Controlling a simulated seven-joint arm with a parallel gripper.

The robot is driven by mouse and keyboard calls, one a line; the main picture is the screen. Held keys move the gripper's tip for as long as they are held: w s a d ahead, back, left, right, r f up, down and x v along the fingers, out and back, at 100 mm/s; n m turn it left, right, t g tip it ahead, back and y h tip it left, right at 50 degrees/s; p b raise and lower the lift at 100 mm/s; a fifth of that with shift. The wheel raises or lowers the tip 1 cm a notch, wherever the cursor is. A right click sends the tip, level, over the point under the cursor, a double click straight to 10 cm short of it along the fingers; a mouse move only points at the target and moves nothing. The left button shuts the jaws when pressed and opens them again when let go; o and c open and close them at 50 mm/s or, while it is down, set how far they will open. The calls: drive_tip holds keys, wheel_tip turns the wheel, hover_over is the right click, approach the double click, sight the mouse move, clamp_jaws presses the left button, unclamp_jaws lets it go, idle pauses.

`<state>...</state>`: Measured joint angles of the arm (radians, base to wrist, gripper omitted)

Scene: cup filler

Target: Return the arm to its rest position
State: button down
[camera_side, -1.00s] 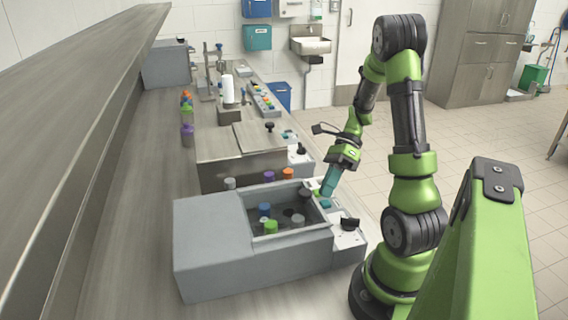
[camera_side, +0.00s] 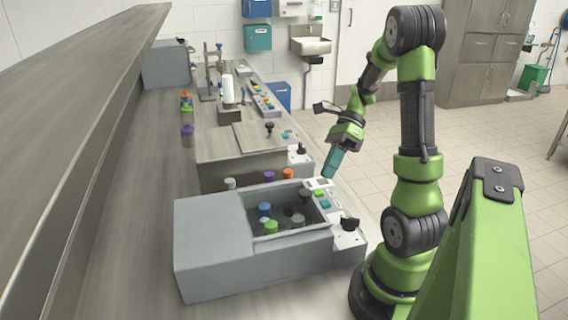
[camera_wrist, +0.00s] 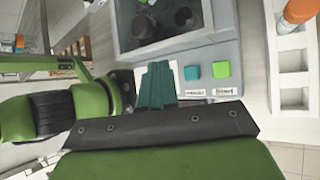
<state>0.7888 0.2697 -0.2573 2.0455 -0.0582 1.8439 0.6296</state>
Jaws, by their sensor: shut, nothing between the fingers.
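My gripper (camera_side: 328,192) has teal fingers pressed together with nothing between them. In the side view it hangs, tilted, just above the control panel at the right edge of the grey cup filler (camera_side: 230,250). In the wrist view the shut fingers (camera_wrist: 157,75) point toward the filler's panel, beside a teal button (camera_wrist: 191,73) and a green button (camera_wrist: 221,69). The side view shows the green button (camera_side: 318,192) and the teal button (camera_side: 325,204) clear of the fingers.
The filler's recessed basin (camera_side: 290,215) holds several cups with coloured lids. A black knob (camera_side: 349,224) stands on its front panel. A second machine (camera_side: 240,145) sits further back. Open floor lies to the right.

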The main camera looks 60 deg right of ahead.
drive_tip(key=n, duration=0.1)
drive_tip(key=f+n+h, duration=0.1)
drive_tip(key=shift+s+d+f+n, duration=0.15)
drive_tip(key=shift+s+f+n, duration=0.15)
drive_tip(key=shift+s+n, duration=0.1)
drive_tip(key=w+a+r+n+h, duration=0.1)
drive_tip(key=a+n+h, duration=0.1)
drive_tip(key=n, duration=0.2)
drive_tip(key=w+a+r+n+t+h, duration=0.1)
drive_tip(key=w+a+r+n+h, duration=0.1)
drive_tip(key=n, duration=0.3)
drive_tip(key=w+a+r+n+h, duration=0.1)
drive_tip(key=a+n+h, duration=0.1)
drive_tip(key=a+n, duration=0.2)
drive_tip(key=shift+w+a+r+n, duration=0.15)
drive_tip(key=shift+a+r+n, duration=0.1)
drive_tip(key=shift+n, duration=0.05)
drive_tip(key=a+r+n+t, duration=0.4)
drive_tip(key=a+r+n, duration=0.2)
drive_tip(key=a, duration=0.5)
drive_tip(key=shift+s+a+r+n+t, duration=0.15)
drive_tip(key=shift+s+r+n+t, duration=0.25)
drive_tip(key=shift+n, duration=0.7)
drive_tip(key=shift+f, duration=0.1)
